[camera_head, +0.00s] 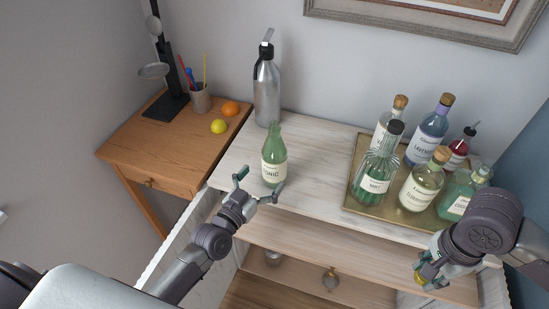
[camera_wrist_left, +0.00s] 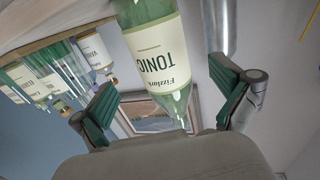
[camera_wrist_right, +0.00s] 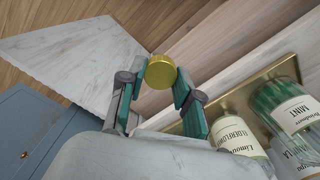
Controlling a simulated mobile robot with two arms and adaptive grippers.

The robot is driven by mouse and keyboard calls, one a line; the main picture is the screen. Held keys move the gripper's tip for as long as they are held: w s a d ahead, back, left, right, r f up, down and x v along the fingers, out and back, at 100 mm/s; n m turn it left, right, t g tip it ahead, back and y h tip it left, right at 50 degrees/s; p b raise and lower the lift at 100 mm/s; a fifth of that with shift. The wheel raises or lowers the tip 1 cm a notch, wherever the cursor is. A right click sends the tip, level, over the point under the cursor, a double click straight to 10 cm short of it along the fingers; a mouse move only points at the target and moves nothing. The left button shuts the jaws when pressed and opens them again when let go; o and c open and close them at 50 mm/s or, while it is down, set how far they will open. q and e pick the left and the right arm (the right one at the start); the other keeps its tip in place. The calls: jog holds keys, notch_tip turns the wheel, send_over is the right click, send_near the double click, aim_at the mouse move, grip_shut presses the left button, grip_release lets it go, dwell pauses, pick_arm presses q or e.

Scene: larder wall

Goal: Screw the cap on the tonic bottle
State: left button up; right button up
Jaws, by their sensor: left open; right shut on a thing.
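The green tonic bottle (camera_head: 274,158) stands upright on the pale cabinet top, its mouth without a cap. My left gripper (camera_head: 258,184) is open just in front of it. In the left wrist view the tonic bottle (camera_wrist_left: 158,55) shows between the open fingers (camera_wrist_left: 172,108), apart from them. My right gripper (camera_head: 428,274) is low at the front right, beyond the cabinet's front edge. In the right wrist view its fingers (camera_wrist_right: 161,80) are shut on the gold cap (camera_wrist_right: 160,72), which shows only slightly in the head view (camera_head: 421,279).
A brass tray (camera_head: 353,193) with several bottles stands at the right of the cabinet top. A steel siphon (camera_head: 267,88) stands behind the tonic bottle. A wooden side table (camera_head: 150,150) at left holds a lemon (camera_head: 219,126) and an orange (camera_head: 230,108). The top between bottle and tray is clear.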

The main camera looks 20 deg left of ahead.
aim_at(274, 163)
pick_arm(q)
jog(key=shift+w+d, duration=0.2)
jog(key=shift+w, duration=0.4)
pick_arm(e)
jog(key=shift+r, duration=0.15)
pick_arm(q)
jog(key=shift+w, duration=0.15)
pick_arm(e)
jog(key=shift+r, duration=0.1)
pick_arm(q)
jog(key=p+x, duration=0.1)
jog(key=x, duration=0.3)
jog(key=shift+w+r, duration=0.1)
jog(key=shift+w, duration=0.2)
pick_arm(e)
jog(key=shift+r, duration=0.6)
pick_arm(q)
jog(key=shift+w, duration=0.2)
jog(key=shift+s, duration=0.1)
jog(key=shift+c, duration=0.2)
